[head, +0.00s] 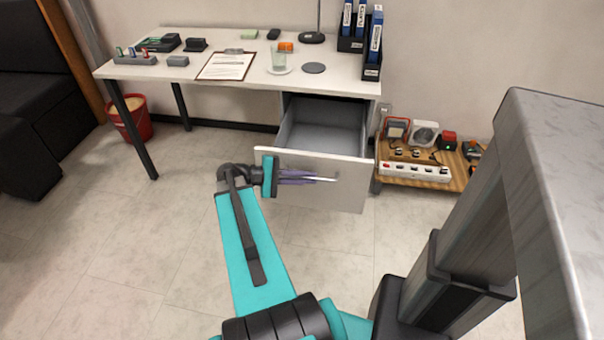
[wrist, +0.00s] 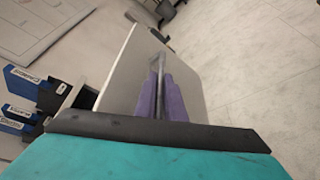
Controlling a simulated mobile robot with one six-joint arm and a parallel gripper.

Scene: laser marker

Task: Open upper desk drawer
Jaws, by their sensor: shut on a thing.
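The upper desk drawer (head: 325,138) stands pulled far out from under the right side of the white desk (head: 225,86), and its inside looks empty. Its pale front panel (head: 345,192) faces me and also shows in the wrist view (wrist: 120,72). My gripper (head: 308,178) is at the front panel with its purple fingers shut on the metal drawer handle (head: 328,180). In the wrist view the fingers (wrist: 160,95) close around the handle bar (wrist: 161,75). The panel hides whatever is below the drawer.
A low wooden shelf with a white power strip (head: 415,171) stands right of the drawer. A red bin (head: 131,122) is at the left. The floor (head: 150,230) is clear at left.

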